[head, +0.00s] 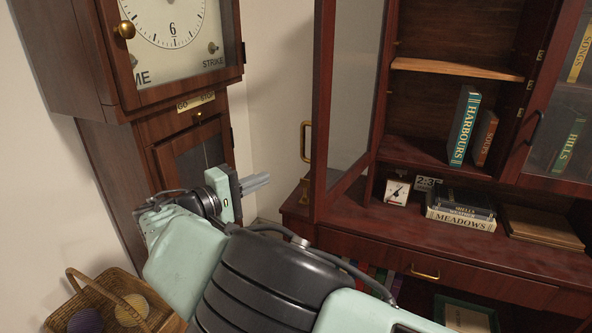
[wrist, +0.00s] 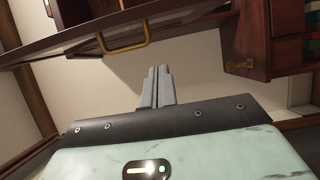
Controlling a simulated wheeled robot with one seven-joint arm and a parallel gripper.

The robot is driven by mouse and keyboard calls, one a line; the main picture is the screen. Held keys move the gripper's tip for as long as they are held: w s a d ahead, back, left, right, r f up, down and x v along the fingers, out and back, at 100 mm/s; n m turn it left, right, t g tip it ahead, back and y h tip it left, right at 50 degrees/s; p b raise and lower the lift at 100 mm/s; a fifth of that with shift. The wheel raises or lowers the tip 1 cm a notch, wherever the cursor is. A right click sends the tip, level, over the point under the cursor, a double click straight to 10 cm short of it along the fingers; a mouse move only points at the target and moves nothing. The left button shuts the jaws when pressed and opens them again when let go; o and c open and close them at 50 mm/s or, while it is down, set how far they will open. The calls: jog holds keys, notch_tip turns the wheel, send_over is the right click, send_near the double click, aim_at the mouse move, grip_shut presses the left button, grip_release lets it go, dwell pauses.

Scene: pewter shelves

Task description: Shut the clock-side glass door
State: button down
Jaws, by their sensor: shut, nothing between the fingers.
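The clock-side glass door (head: 348,88) of the cabinet stands open in the head view, swung out towards me. Its dark wooden frame holds a pane, and a brass handle (head: 306,141) is on its left edge. In the wrist view the door's underside and frame (wrist: 60,38) cross the top, with the handle (wrist: 125,45) hanging into view. My gripper (head: 266,179) is shut and empty, left of the door and lower than the handle, apart from both. Its grey fingers also show in the wrist view (wrist: 158,72), pointing towards the wall gap between clock and cabinet.
A tall clock (head: 165,70) stands close on the left. The cabinet ledge (head: 420,215) carries a small dial gauge (head: 397,192) and stacked books (head: 460,215). The other glass door (head: 562,120) is at right. A wicker basket (head: 118,300) sits at lower left.

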jog(key=w+d+p, duration=0.3)
jog(key=d, duration=0.5)
jog(key=shift+d+p, duration=0.25)
jog(key=shift+p, duration=0.1)
